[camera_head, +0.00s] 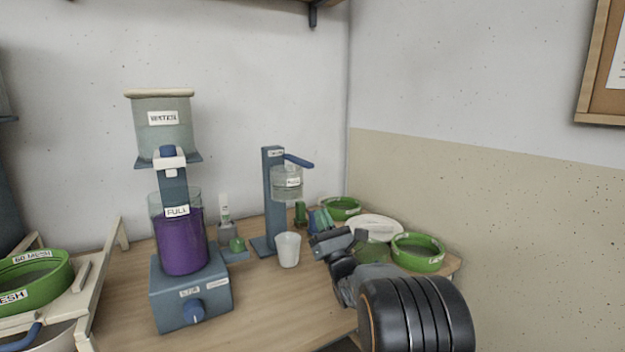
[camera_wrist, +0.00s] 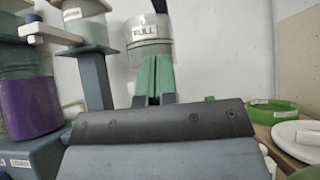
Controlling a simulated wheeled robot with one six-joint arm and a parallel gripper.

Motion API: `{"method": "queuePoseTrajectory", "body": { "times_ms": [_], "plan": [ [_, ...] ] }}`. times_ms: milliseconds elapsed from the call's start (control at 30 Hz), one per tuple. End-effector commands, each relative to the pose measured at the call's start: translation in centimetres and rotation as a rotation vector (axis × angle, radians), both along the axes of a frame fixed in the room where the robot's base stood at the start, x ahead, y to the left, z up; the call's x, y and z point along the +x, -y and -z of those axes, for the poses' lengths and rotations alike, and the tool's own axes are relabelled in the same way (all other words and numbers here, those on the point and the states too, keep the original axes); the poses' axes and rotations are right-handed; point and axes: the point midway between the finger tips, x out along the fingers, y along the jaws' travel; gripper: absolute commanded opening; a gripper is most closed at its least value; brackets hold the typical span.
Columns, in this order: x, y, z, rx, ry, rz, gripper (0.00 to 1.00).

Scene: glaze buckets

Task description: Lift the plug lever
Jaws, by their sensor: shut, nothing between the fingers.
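A blue lever (camera_head: 299,160) sticks out to the right from the top of a slim blue-grey stand (camera_head: 271,205). I take it for the plug lever.
A white cup (camera_head: 288,250) stands below the vessel. A blue-grey machine (camera_head: 190,295) with a purple-filled jar (camera_head: 181,245) is at left. Green-rimmed sieves (camera_head: 418,252) and a white plate (camera_head: 374,228) lie at right, behind my arm. Open table lies in front of the cup.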

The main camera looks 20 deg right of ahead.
Motion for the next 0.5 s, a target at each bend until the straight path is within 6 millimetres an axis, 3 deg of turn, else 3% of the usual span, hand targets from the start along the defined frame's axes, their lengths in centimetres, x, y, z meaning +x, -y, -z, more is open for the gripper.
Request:
{"method": "queuePoseTrajectory", "body": {
  "times_ms": [333,500],
  "plan": [
    [4.7,-0.6,-4.8,0.001,0.000,-0.002,0.00],
    [4.9,-0.6,-7.0,0.001,0.002,-0.001,0.00]
  ]
}}
